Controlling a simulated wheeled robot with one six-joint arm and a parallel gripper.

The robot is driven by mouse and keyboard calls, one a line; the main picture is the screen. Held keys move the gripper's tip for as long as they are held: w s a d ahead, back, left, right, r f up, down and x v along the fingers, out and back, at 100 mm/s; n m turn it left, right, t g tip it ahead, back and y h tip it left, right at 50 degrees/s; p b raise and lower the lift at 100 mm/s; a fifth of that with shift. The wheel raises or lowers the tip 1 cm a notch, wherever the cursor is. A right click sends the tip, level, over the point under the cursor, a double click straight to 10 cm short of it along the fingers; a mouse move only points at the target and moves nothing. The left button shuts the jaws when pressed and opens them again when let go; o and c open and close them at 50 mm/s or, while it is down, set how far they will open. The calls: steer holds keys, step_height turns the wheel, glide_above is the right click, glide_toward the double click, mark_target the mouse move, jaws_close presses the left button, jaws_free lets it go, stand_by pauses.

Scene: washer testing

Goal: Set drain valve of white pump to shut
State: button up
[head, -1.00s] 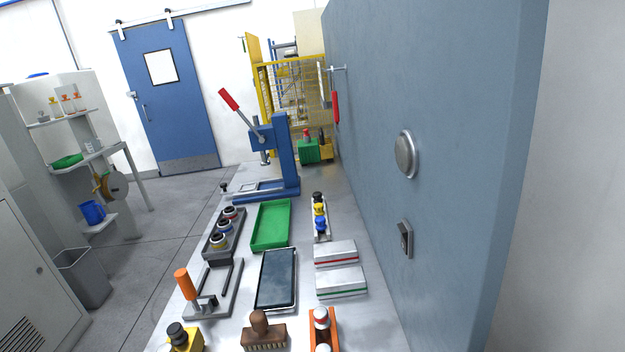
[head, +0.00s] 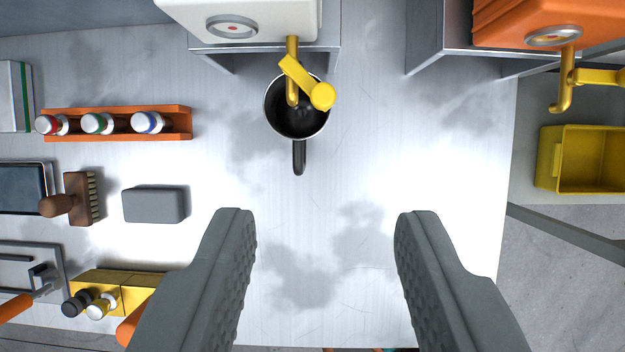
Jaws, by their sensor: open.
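The white pump (head: 262,22) stands on a metal stand at the top of the head view. Its drain valve has a yellow spout and a yellow lever handle (head: 303,80) with a round knob at its lower right end. The handle lies slanted across the spout line, above a black mug (head: 297,120) that stands under the spout. I cannot tell the valve's flow state. My gripper (head: 322,218) is open and empty, its two grey fingers wide apart below the mug in the picture and not touching the valve.
An orange pump (head: 540,22) with a yellow valve (head: 566,80) stands at the upper right, a yellow bin (head: 583,160) below it. An orange rack (head: 117,123) of bottles, a brush (head: 72,199), a grey block (head: 154,204) and a yellow box (head: 115,289) lie left. The bench between my fingers is clear.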

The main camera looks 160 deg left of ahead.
mark_target(324, 98)
steer(key=x, duration=1.7)
steer(key=shift+f, duration=0.1)
steer(key=shift+d, duration=0.1)
jaws_close()
